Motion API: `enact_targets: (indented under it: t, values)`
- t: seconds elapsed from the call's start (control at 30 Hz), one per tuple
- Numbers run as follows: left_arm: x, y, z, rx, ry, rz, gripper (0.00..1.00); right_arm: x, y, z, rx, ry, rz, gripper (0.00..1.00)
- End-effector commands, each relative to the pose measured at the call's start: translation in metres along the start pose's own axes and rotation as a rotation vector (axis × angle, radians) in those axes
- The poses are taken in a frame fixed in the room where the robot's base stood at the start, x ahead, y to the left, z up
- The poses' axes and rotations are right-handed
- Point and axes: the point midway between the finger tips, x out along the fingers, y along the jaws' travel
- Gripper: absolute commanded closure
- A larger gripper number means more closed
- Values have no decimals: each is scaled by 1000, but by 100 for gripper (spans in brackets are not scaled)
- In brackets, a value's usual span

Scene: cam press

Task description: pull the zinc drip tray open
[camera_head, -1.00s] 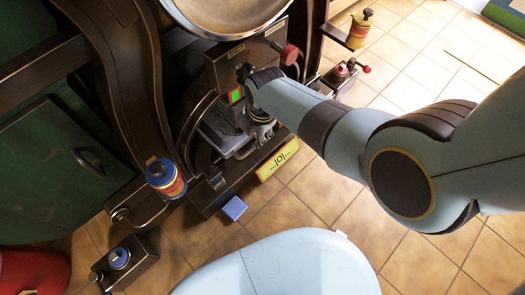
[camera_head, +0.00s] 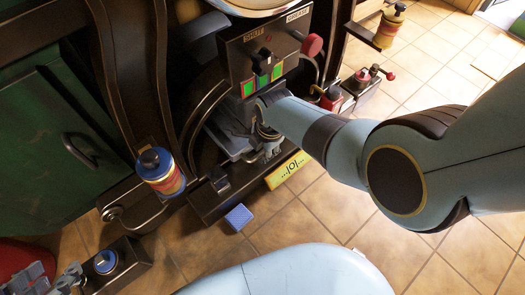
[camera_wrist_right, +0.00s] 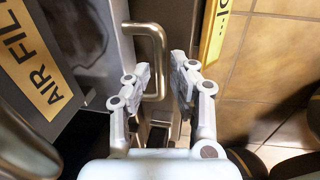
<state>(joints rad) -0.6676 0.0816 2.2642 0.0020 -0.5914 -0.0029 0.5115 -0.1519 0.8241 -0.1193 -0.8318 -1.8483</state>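The zinc drip tray (camera_head: 228,139) is a grey metal tray low in the dark press, partly hidden by my right arm. In the right wrist view, a bent brass handle (camera_wrist_right: 158,48) stands out from a grey metal face. My right gripper (camera_head: 268,146) is at the tray's front. In the wrist view, its two fingers (camera_wrist_right: 163,72) are apart, with the handle between and just beyond the tips. No grip on it shows.
A yellow label plate (camera_head: 287,170) lies right of the tray. A blue block (camera_head: 239,217) is on the tiled floor before the press. A blue-topped oiler (camera_head: 160,171) stands at the left, and a red knob (camera_head: 312,45) is above. An "AIR FIL..." sign (camera_wrist_right: 33,70) is beside my right gripper.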

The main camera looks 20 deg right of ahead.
Motion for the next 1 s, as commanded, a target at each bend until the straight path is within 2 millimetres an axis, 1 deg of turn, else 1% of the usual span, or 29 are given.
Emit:
enact_targets:
  t: [0.03,0.13,0.47,0.63,1.0]
  values:
    - [2,0,3,0,12,0,60,4,-1,0,0,1,-2,77]
    - [4,0,3,1,37,-1,60,5,-1,0,0,1,-1,77]
    - [4,0,3,2,50,-2,60,5,0,0,0,0,0,77]
    - [4,1,3,2,49,-2,60,5,0,0,0,0,0,100]
    - [4,1,3,1,48,-2,60,5,0,0,0,0,0,100]
